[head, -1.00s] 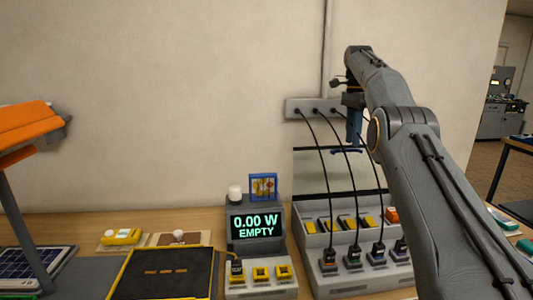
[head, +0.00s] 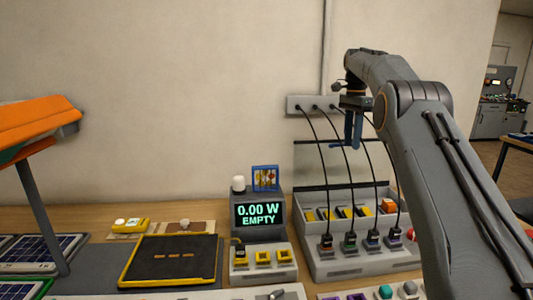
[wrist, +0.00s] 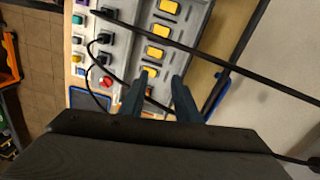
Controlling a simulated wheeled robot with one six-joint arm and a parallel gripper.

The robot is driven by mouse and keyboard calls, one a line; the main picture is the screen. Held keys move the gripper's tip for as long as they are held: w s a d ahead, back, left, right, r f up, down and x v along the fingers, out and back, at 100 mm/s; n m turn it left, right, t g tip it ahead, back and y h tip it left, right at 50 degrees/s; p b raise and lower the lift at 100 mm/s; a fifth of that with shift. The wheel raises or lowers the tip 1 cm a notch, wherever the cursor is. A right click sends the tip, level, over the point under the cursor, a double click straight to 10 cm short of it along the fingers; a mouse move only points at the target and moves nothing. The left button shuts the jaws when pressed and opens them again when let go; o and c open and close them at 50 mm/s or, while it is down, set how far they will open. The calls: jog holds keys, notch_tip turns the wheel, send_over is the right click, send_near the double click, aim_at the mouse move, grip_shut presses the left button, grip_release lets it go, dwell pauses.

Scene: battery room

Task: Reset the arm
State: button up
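My arm reaches up from the lower right in the head view and bends over at the top. My gripper (head: 353,144) points down in front of the wall, above the charging station (head: 340,262) and beside its black cables. In the wrist view my gripper (wrist: 157,88) shows two blue-grey fingers spread apart, with nothing seen between them. Below them are the station's yellow blocks (wrist: 161,30) and plugs. Whether the fingers touch a cable I cannot tell.
A meter (head: 258,213) reads "0.00 W EMPTY". A black yellow-edged tray (head: 150,266) lies left of it. An orange panel (head: 35,122) stands at far left above solar panels (head: 38,250). Several cables hang from the wall strip (head: 300,104) close by my gripper.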

jog(key=s+a+f+n+b, duration=0.1)
jog(key=s+a+f+n, duration=0.2)
jog(key=s, duration=1.1)
jog(key=s+a+f+n+t+b, duration=0.1)
jog(key=s+a+f+n, duration=0.2)
jog(key=s+f+n, duration=0.4)
jog(key=s+a+f+n+t+b, duration=0.1)
jog(key=s+a+f+n, duration=0.2)
jog(key=s+f, duration=1)
jog(key=s+n, duration=0.2)
jog(key=s, duration=0.6)
jog(key=shift+a+b, duration=0.35)
jog(key=shift+a, duration=0.05)
